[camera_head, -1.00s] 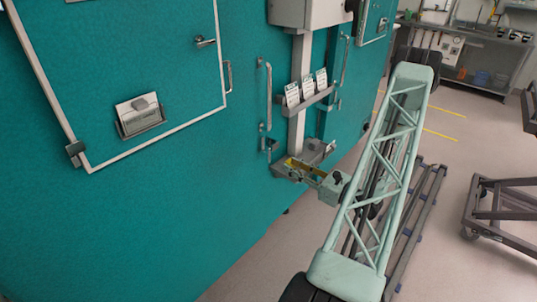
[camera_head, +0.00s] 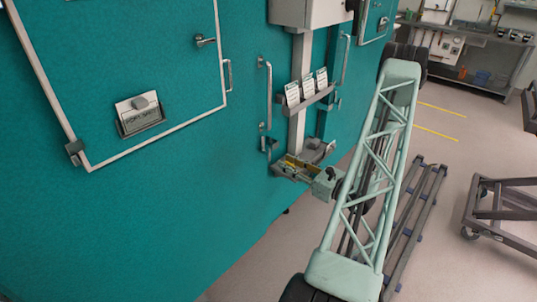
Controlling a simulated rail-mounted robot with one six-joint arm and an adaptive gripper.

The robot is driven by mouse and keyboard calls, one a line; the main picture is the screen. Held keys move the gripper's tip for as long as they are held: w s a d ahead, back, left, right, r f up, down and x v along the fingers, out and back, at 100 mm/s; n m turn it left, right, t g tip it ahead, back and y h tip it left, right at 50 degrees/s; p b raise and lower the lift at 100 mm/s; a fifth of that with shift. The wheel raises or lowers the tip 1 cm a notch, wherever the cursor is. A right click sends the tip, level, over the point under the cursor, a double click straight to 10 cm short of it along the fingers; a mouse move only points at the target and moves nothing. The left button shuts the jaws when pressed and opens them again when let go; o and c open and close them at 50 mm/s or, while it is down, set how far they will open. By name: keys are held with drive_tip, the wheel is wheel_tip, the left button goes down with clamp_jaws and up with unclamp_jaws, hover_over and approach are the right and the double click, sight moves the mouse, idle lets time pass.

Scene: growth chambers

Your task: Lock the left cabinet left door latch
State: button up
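The teal cabinet (camera_head: 190,215) fills the left and middle of the view. A long vertical door handle (camera_head: 266,92) is on its front, with a small grey metal fitting (camera_head: 269,146) just below, which looks like a latch. I cannot tell whether that fitting is locked. My gripper (camera_head: 304,172) is low in front of the cabinet, to the right of and below the fitting, beside a small grey tray (camera_head: 285,173) with yellow in it. The fingers are small and blend with the tray, so their opening and any contact are unclear.
A grey post (camera_head: 297,115) carries a card rack (camera_head: 308,98) above my gripper. A framed white-edged door (camera_head: 150,70) with a lever (camera_head: 205,41) is at the upper left. A wheeled cart (camera_head: 500,210) stands at the right.

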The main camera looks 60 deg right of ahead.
sight(270, 154)
drive_tip(key=shift+w+d+b, duration=0.2)
drive_tip(key=shift+w, duration=1.6)
drive_tip(key=shift+w+d+b, duration=0.2)
drive_tip(key=shift+w, duration=1.55)
drive_tip(key=shift+w+d+b, duration=0.2)
drive_tip(key=shift+w, duration=1.6)
clamp_jaws()
